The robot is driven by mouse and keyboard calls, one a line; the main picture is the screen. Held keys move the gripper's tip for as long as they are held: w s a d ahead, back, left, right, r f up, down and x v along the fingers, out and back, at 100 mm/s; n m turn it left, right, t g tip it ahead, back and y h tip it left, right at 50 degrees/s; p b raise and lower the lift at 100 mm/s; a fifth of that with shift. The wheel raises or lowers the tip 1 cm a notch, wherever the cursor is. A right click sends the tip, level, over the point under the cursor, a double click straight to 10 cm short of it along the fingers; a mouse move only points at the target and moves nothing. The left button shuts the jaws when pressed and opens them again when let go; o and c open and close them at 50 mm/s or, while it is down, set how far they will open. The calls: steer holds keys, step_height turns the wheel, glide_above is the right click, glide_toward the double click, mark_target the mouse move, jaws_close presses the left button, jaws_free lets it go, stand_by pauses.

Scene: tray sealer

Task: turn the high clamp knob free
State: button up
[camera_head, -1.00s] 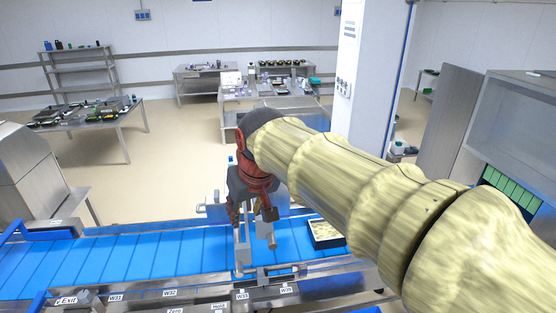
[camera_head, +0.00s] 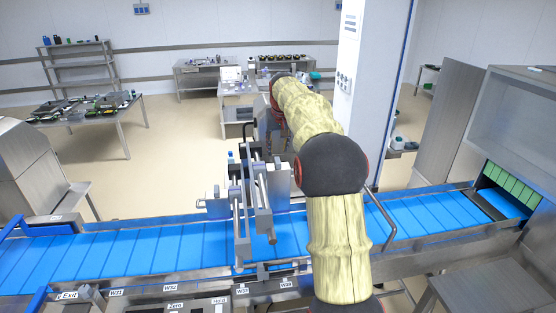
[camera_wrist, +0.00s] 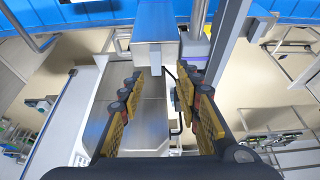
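In the head view the guide and clamp assembly (camera_head: 240,215), with grey posts and rods, stands over the blue conveyor. A dark handle-like part (camera_head: 250,127) shows near its top; I cannot tell whether it is the high clamp knob. My gripper is mostly hidden there behind the assembly and my arm. In the wrist view my gripper (camera_wrist: 160,82) is open, its yellow-padded fingers apart with no object visibly gripped. A grey metal block (camera_wrist: 155,56) shows beyond and between the fingertips. I cannot make out a knob in the wrist view.
The blue conveyor (camera_head: 150,257) runs left to right, with a labelled front rail (camera_head: 170,289). A curved metal bar (camera_head: 384,215) rises right of my arm. A white column (camera_head: 355,90) stands behind. Open floor lies beyond the conveyor at left.

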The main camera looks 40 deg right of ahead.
mark_target(278, 160)
steer(key=x, duration=0.8)
steer(key=shift+w+d+f, duration=0.1)
steer(key=shift+d+f, duration=0.15)
steer(key=shift+d, duration=0.2)
steer(key=shift+c, duration=0.8)
jaws_close()
